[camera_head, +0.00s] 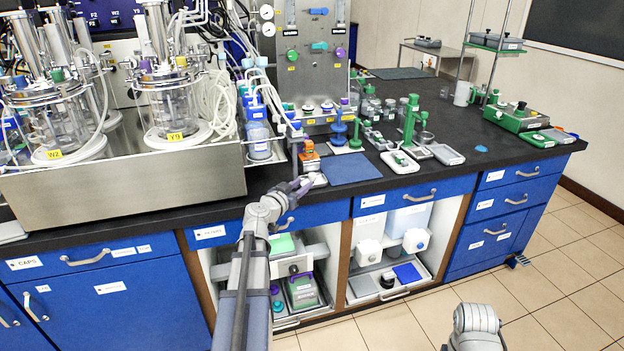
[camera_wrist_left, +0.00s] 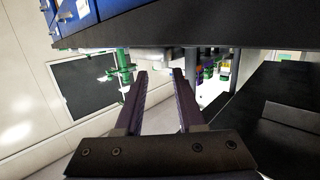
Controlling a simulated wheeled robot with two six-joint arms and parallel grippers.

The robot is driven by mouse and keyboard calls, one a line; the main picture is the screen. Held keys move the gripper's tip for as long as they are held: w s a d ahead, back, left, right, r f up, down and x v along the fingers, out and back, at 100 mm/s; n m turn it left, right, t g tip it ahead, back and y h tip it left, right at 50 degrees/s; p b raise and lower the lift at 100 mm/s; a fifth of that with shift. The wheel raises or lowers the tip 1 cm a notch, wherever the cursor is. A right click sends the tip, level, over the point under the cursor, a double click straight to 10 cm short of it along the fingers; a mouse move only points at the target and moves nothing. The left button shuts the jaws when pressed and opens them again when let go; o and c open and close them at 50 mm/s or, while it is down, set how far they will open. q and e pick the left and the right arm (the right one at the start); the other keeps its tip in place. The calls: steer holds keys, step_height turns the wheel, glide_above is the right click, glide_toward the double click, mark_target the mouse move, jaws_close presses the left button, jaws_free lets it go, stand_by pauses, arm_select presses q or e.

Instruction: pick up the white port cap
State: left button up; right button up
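A small white piece (camera_head: 317,179), which may be the white port cap, lies at the counter's front edge beside the blue mat. My left gripper (camera_head: 303,186) is right at it, partly covering it. In the left wrist view my left gripper (camera_wrist_left: 160,73) has its two fingers apart with a clear gap between them. A pale grey-white piece (camera_wrist_left: 153,58) shows just beyond the fingertips; I cannot tell whether it lies between them or touches them. Part of my right arm shows at the bottom right of the head view, but its gripper is not seen.
A blue mat (camera_head: 352,168) lies right of the left gripper, and an orange stacked item (camera_head: 309,158) stands just behind it. A steel tray (camera_head: 130,185) with glass vessels is at the left. Open cabinets (camera_head: 385,255) are below the counter. The right floor is clear.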

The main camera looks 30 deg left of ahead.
mark_target(310, 178)
arm_select(q)
steer(key=w, duration=0.5)
steer(key=shift+a+f, duration=0.25)
steer(key=shift+f, duration=0.05)
steer(key=shift+c, duration=0.2)
jaws_close()
